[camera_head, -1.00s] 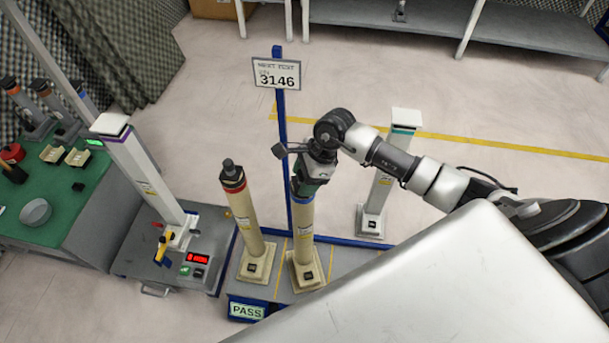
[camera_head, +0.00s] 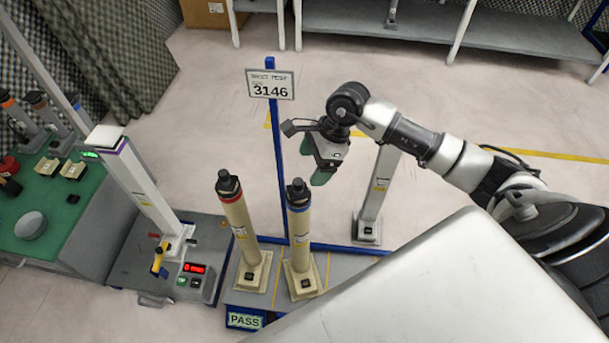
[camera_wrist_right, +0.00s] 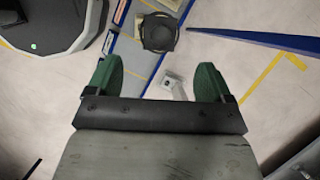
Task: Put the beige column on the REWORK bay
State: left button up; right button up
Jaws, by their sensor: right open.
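Two beige columns stand upright on square bases on the blue-edged grey rack (camera_head: 345,262). One has a red ring (camera_head: 240,225) and is on the left; the other has a blue ring (camera_head: 300,240) and is right of it. Both have dark caps. My right gripper (camera_head: 314,162) is open and empty, above and right of the blue-ringed column, apart from it. In the right wrist view its green fingers (camera_wrist_right: 158,80) are spread, with a dark column cap (camera_wrist_right: 158,32) beyond them. No REWORK label is readable; a PASS label (camera_head: 245,320) shows at the rack's front left. My left gripper is not in view.
A white column (camera_head: 376,195) stands at the rack's right, partly behind my arm. Another white column (camera_head: 150,195) with a purple band stands on the grey test station (camera_head: 130,262). A blue post with a 3146 sign (camera_head: 270,84) rises behind the beige columns.

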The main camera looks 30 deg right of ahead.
jog(key=shift+v, duration=1.7)
